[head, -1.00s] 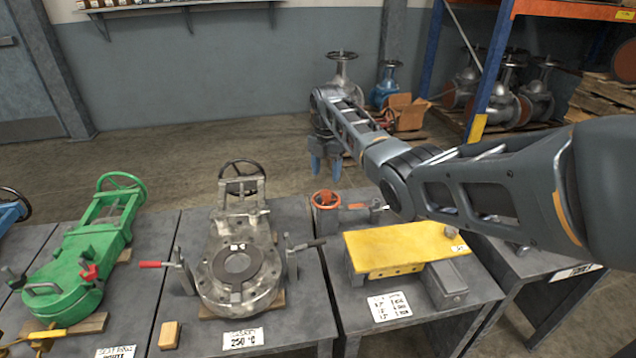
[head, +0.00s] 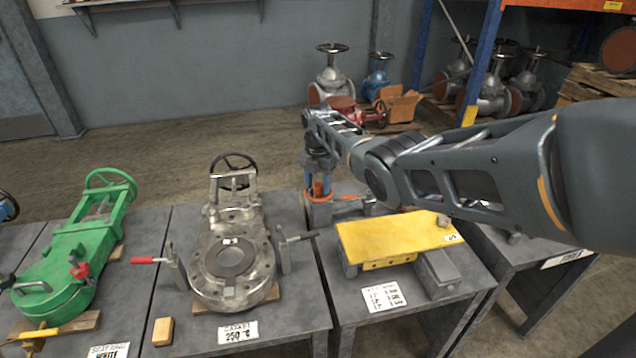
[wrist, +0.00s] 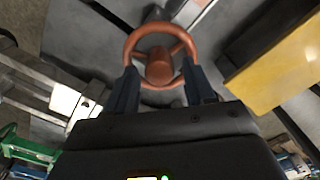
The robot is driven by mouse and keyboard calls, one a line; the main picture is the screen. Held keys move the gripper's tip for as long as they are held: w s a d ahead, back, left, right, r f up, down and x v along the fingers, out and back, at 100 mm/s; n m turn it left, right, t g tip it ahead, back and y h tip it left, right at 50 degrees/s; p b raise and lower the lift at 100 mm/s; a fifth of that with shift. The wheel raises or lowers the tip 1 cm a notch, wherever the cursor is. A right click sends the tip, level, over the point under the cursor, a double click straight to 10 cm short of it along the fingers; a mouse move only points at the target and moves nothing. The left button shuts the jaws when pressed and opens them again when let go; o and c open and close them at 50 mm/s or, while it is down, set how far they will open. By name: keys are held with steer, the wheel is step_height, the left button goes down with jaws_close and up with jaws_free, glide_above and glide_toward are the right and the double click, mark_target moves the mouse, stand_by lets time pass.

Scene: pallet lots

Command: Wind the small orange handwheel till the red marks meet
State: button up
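The small orange handwheel (head: 320,191) sits on a grey fixture at the back of the right-hand table, largely hidden by my gripper in the head view. In the wrist view the handwheel (wrist: 160,68) shows its rim, spokes and round hub. My gripper (head: 317,190) points down at it from above. In the wrist view the two dark fingers (wrist: 160,82) stand apart, one on each side of the hub, at the near part of the rim. I cannot tell whether they touch it. No red marks can be made out in either view.
A yellow plate (head: 395,237) lies to the right of the wheel, beside a grey block (head: 440,275). A silver valve (head: 230,270) on the middle table has side clamps near the wheel's left. A green valve (head: 70,262) is farther left. A card (head: 384,296) lies in front.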

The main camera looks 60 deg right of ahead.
steer(key=c, duration=0.9)
steer(key=shift+m, duration=0.4)
